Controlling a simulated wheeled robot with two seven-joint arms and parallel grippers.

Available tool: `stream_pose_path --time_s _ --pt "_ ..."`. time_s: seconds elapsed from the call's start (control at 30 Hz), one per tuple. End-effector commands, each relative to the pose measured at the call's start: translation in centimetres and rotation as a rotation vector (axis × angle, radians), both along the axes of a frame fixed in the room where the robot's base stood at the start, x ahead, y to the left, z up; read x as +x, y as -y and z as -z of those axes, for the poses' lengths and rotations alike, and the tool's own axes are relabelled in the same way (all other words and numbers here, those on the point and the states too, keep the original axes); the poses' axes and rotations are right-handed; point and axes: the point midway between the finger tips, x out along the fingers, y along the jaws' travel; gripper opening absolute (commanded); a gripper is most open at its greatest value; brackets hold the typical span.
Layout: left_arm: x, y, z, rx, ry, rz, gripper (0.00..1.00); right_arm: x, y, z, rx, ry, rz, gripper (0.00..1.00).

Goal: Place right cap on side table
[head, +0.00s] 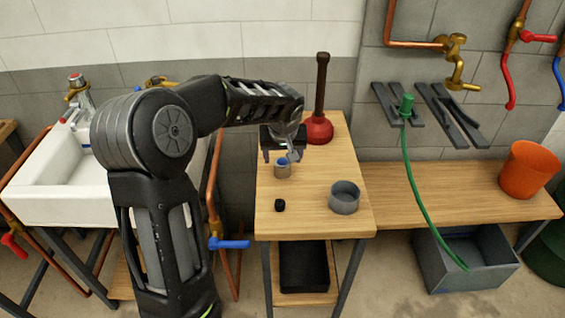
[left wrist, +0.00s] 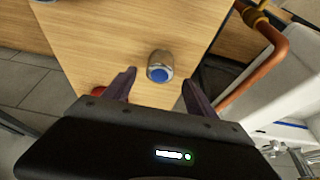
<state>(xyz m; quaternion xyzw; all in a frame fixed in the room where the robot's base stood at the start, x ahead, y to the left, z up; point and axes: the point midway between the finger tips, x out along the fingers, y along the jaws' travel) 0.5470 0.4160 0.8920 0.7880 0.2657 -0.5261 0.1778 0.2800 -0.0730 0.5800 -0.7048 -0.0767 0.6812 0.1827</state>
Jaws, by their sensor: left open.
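Nothing is held. My right gripper is in no view.
On the side table are a small black piece (head: 280,205), a grey round dish (head: 345,197) and a red plunger (head: 319,128). An orange bucket (head: 528,170) stands on the right bench.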

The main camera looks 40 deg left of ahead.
Motion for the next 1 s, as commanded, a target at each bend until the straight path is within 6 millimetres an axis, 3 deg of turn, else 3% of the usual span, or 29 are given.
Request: stream_pose_path --time_s 0.2,0.4,1.0 --pt "-1.4 1.1 -4.2 -0.001 0.003 0.000 0.66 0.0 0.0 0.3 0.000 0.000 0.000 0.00" --pt "-2.1 1.6 -6.2 -0.001 0.001 0.000 0.66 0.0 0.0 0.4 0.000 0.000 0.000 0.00" --pt "-2.2 1.6 -6.4 -0.002 -0.001 -0.001 0.66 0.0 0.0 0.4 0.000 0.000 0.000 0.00"
